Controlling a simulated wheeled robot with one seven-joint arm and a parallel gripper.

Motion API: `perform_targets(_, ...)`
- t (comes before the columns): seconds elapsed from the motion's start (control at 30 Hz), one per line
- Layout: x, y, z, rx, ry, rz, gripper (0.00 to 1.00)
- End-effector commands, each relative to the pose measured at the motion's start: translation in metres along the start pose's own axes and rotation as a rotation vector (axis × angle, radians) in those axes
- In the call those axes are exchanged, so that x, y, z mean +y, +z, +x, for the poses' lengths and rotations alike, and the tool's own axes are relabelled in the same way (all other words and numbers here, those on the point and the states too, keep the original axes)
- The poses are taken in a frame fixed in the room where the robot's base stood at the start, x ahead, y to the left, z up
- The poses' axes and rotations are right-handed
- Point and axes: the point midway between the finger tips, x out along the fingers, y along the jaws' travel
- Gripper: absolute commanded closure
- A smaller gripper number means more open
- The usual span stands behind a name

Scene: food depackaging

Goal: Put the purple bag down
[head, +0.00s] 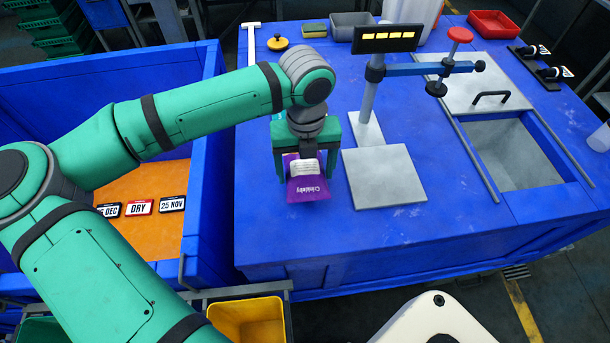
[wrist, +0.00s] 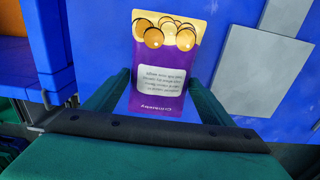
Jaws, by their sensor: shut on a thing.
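The purple bag (head: 308,188) has a white label and the word "Crinklety" on it. In the wrist view the bag (wrist: 155,103) also shows a cream top with round golden pictures. My gripper (head: 306,178) is shut on the bag, with a green finger on each side of it. In the wrist view my gripper (wrist: 160,88) points at the blue table. The bag is over the blue table top (head: 270,235), near its left edge and left of the grey scale plate. I cannot tell whether the bag touches the table.
The scale plate (head: 385,175) and its post with a lit display (head: 387,38) stand close on the right. A square opening (head: 515,155) is farther right. A blue bin (head: 205,200) with date cards lies left. A yellow bin (head: 248,320) sits below the front edge.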

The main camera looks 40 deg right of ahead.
Motion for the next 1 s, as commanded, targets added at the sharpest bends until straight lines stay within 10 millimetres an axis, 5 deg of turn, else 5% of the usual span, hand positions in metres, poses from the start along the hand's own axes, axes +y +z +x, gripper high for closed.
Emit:
perform_targets(0.33,0.001,0.007,0.037,0.001,0.000,-0.001,0.49)
perform_targets(0.73,-0.001,0.007,0.043,0.000,0.000,0.002,0.49)
perform_targets(0.77,-0.001,0.007,0.042,0.000,0.000,0.002,0.17)
perform_targets(0.8,-0.001,0.007,0.042,0.000,0.000,0.003,0.07)
perform_targets(1.0,-0.001,0.007,0.042,0.000,0.000,0.002,0.05)
